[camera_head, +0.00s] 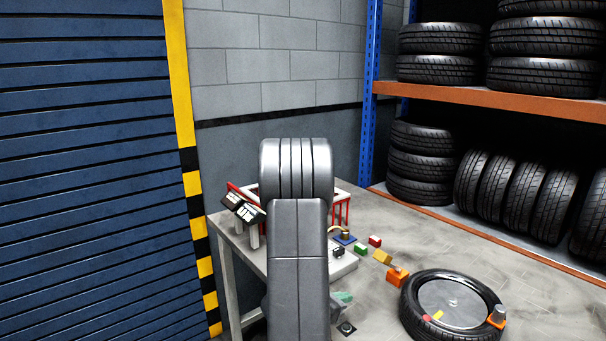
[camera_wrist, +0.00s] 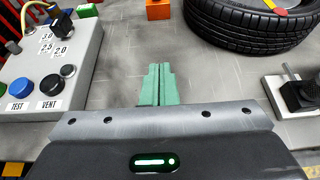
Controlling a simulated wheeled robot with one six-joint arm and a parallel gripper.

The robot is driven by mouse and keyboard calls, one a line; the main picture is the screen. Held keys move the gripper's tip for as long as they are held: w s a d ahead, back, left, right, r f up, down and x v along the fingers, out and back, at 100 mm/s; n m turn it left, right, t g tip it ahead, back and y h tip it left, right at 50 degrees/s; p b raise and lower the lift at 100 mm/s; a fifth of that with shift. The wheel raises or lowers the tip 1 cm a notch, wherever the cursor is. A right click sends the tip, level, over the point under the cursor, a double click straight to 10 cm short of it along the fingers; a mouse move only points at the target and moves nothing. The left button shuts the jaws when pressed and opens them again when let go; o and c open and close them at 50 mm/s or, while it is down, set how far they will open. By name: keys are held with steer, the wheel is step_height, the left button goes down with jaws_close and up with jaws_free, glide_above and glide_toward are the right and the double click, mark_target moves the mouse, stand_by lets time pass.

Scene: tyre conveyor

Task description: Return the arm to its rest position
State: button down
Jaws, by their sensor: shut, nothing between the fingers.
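My arm (camera_head: 297,230) rises in the middle of the head view and covers part of the bench behind it. My gripper (camera_wrist: 158,85) shows in the wrist view as two green fingers pressed together with nothing between them. It is over the grey worktop (camera_wrist: 115,65), between a control box on the left and a black knob on the right. In the head view the green fingertips (camera_head: 343,298) show just right of my arm, low in the picture.
A control box (camera_wrist: 45,70) has TEST and VENT buttons. A black knob (camera_wrist: 298,95) stands on a metal plate. A tyre (camera_head: 425,320) lies at right with small items on it. Colored blocks (camera_head: 397,276) lie nearby. Tyre racks (camera_head: 480,100) stand behind; a blue shutter (camera_head: 90,170) is at left.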

steer(key=shift+v, duration=0.9)
steer(key=shift+d+r, duration=0.1)
